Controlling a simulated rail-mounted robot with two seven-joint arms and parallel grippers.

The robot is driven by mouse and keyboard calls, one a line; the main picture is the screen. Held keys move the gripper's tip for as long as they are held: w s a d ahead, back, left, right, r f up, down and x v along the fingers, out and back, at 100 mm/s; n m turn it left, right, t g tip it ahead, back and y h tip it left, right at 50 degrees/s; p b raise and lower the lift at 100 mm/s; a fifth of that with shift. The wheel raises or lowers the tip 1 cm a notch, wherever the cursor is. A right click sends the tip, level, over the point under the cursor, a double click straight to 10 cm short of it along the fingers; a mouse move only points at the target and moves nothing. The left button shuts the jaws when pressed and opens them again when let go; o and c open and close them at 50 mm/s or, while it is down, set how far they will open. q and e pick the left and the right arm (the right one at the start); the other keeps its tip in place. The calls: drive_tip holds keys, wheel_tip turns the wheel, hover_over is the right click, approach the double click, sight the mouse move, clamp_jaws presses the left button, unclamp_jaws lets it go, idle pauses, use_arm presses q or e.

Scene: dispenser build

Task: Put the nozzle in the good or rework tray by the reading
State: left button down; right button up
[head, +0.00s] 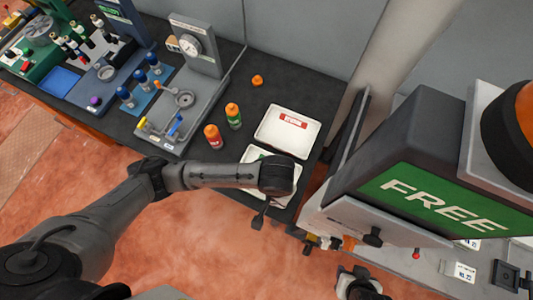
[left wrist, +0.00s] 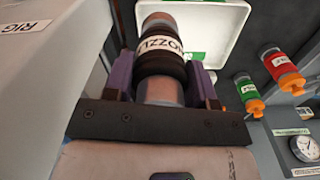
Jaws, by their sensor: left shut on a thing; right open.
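My left gripper (left wrist: 160,82) is shut on the nozzle (left wrist: 162,62), a dark and grey cylinder with a white label, held between purple fingers. In the head view my left wrist hides the nozzle. The white tray with a green label (head: 247,187) lies partly under that wrist. It also shows behind the nozzle in the left wrist view (left wrist: 232,25). The white tray with a red label (head: 273,143) lies just beyond it, empty. A dial gauge (head: 191,45) stands on a grey fixture; its reading is too small to tell. My right gripper (head: 360,287) is open at the bottom edge.
A green bottle (head: 233,116) and a red bottle (head: 212,137) stand left of the trays. An orange piece (head: 257,80) lies farther back. A large box with a green FREE screen (head: 440,205) stands close on the right. Fixtures crowd the bench's left part.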

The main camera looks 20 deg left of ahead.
use_arm(q)
drive_tip(key=shift+s+d+f, duration=0.15)
drive_tip(key=shift+s+f, duration=0.05)
drive_tip(key=shift+f, duration=0.1)
drive_tip(key=w+a+f, duration=0.2)
drive_tip(key=w+f, duration=0.1)
drive_tip(key=w+a+f, duration=0.2)
drive_tip(key=w+f, duration=0.1)
drive_tip(key=f, duration=0.1)
drive_tip(key=w+a+f+b, duration=0.1)
drive_tip(key=w+a+f, duration=0.1)
drive_tip(key=w+f, duration=0.1)
drive_tip(key=shift+a+f, duration=0.2)
drive_tip(key=shift+a, duration=0.05)
drive_tip(key=shift+f, duration=0.25)
drive_tip(key=shift+f, duration=0.1)
drive_tip(key=shift+c, duration=2.3)
unclamp_jaws()
drive_tip(key=shift+f, duration=0.1)
